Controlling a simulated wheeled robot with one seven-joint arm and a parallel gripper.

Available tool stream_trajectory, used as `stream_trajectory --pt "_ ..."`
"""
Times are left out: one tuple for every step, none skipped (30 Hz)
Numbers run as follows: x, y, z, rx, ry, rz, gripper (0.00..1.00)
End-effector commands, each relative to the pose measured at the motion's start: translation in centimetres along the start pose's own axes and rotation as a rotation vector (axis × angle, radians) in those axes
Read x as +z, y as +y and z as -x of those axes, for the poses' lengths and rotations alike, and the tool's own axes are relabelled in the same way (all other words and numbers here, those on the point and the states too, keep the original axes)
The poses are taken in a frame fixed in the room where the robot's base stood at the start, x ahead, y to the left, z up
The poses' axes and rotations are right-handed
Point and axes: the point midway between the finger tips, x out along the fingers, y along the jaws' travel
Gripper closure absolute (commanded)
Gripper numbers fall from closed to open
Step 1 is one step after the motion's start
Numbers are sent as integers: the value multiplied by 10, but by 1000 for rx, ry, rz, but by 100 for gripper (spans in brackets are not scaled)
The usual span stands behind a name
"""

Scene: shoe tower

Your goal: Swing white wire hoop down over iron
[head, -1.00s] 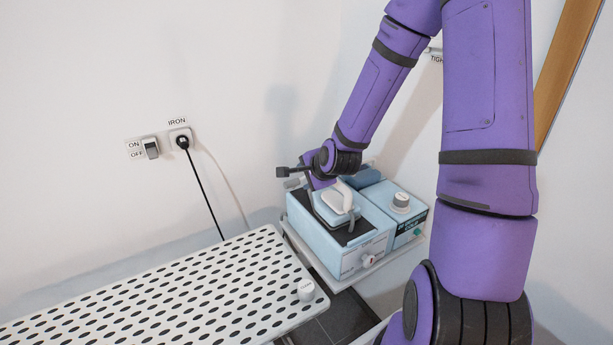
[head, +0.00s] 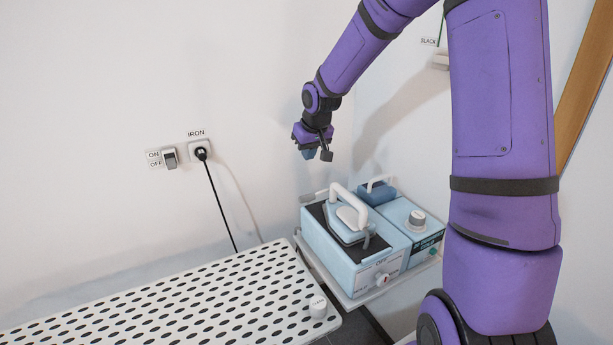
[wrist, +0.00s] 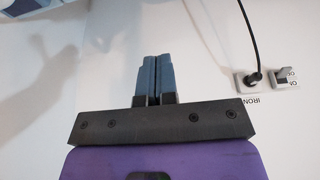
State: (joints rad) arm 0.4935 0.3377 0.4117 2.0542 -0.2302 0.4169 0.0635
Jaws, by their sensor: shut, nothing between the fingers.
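The iron (head: 343,232) is pale blue and lies on the dark top of a light-blue box. A thick white arch (head: 347,203) rises over it; I cannot tell whether this is the wire hoop or the iron's handle. No other clear hoop shows. My gripper (head: 308,153) is in the air above and left of the iron, near the wall in the picture, touching nothing. Its blue fingers are together and empty in the wrist view (wrist: 153,77). The iron is not recognisable in the wrist view.
A blue unit with a white knob (head: 416,217) stands right of the box. A perforated ironing board (head: 200,300) with a small knob fills the lower left. A plug (head: 202,152) with a black cord and a switch (head: 169,157) are on the wall.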

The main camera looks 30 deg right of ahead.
Motion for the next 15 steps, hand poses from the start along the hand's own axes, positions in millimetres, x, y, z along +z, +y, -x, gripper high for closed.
stream_trajectory --pt "0 0 -6 -2 -3 0 100" --pt "0 -1 -9 -2 -2 0 100" --pt "1 -1 -14 -2 -2 1 100" --pt "1 -1 -19 -2 -3 0 100" --pt "1 -1 -24 -3 -4 -2 100" --pt "1 -1 -31 -2 -2 -1 100" --pt "1 -1 -37 -3 -3 0 100" --pt "1 -1 -43 -3 -4 -2 100" --pt "1 -1 -50 -3 -2 -1 100" --pt "1 -1 -56 -3 -3 -1 100" --pt "1 -1 -62 -3 -3 -2 100" --pt "1 -1 -69 -3 -3 -2 100" --pt "2 -1 -75 -3 -3 -1 100" --pt "1 -1 -80 -3 -3 -3 100" --pt "1 -1 -88 -3 -3 -3 100"
